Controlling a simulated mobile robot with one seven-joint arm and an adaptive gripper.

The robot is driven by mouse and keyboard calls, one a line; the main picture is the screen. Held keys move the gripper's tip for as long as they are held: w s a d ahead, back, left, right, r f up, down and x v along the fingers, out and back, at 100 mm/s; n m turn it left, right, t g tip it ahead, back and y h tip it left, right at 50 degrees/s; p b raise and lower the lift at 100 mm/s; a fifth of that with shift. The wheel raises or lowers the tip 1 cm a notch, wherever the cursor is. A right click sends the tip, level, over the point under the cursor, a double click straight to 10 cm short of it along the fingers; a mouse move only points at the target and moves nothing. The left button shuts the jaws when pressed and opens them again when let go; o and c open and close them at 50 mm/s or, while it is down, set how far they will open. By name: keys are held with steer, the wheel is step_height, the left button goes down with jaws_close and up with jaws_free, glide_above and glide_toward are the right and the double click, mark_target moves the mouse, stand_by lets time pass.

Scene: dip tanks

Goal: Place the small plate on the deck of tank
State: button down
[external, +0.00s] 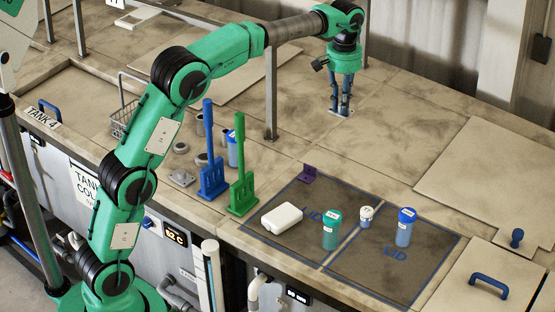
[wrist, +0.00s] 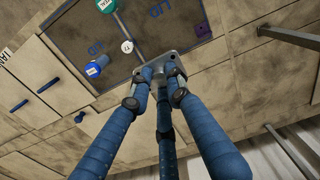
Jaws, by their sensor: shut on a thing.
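The small plate (external: 343,113) is a flat grey piece at my fingertips in the external view, at or just above the bare deck (external: 385,110) behind the lid area. I cannot tell whether it touches the deck. It also shows in the wrist view (wrist: 184,59), with holes near its corners. My gripper (external: 341,106) points down and its blue fingers are shut on the plate's middle; in the wrist view the fingertips (wrist: 160,84) close around its raised part. Part of the plate is hidden behind the fingers.
Two dark lid areas (external: 343,270) hold a white block (external: 281,218), a green-capped bottle (external: 331,232), a small white jar (external: 366,217) and a blue-capped bottle (external: 405,228). Blue (external: 210,160) and green (external: 240,170) paddles stand left, near a metal post (external: 271,95). Deck around my gripper is clear.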

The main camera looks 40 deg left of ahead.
steer(key=s+a+r, duration=0.1)
steer(key=s+a, duration=0.2)
steer(key=a, duration=0.8)
steer(key=s+a, duration=0.4)
steer(key=a, duration=0.6)
steer(key=s+a+r, duration=0.1)
steer(key=s+a, duration=0.2)
steer(key=a, duration=0.8)
steer(key=s+a+f+n+p, duration=0.1)
steer(key=s+a+f, duration=0.1)
steer(key=s+a, duration=1.95)
step_height(320, 180, down, 31)
steer(key=s+d, duration=0.1)
steer(key=shift+s+d, duration=0.2)
steer(key=shift+d, duration=0.2)
steer(key=w+a, duration=0.2)
steer(key=w, duration=0.2)
steer(key=w+a+f+p, duration=0.1)
steer(key=w+a, duration=0.2)
steer(key=w, duration=0.2)
steer(key=w+a, duration=0.3)
steer(key=w, duration=0.1)
steer(key=shift+w+a+f, duration=0.25)
steer(key=shift+w+f, duration=0.05)
steer(key=shift+f, duration=0.1)
